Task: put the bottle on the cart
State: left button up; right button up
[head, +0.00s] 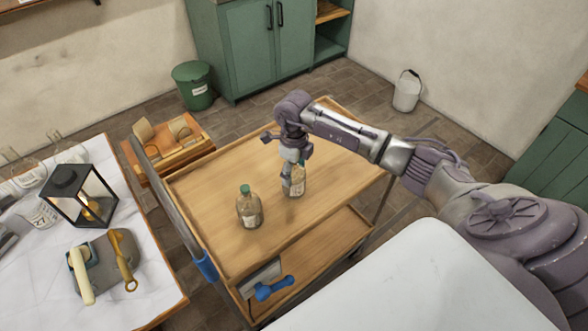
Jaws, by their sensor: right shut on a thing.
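The cart (215,190) has a wooden top with a raised rim and stands in the middle of the head view. My right gripper (294,182) reaches in from the right and points down over the cart top, shut on a clear bottle (299,187) with a pale label. The gripper hides part of this bottle. It is upright, at or just above the cart top; I cannot tell if it touches. A second bottle (249,210), brownish glass with a green cap and pale label, stands upright on the cart to the left. My left gripper is not in view.
A marble-topped table (150,270) at the left holds a black lantern (80,195), glassware and tools. A blue tool (273,288) lies on the cart's lower shelf. A wooden box (185,160) is behind the cart's left end. The cart top's far part is clear.

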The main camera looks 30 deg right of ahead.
jog(key=shift+f, duration=0.35)
jog(key=shift+f, duration=0.2)
jog(key=o, duration=1.5)
jog(key=shift+o, duration=0.2)
jog(key=shift+r, duration=0.15)
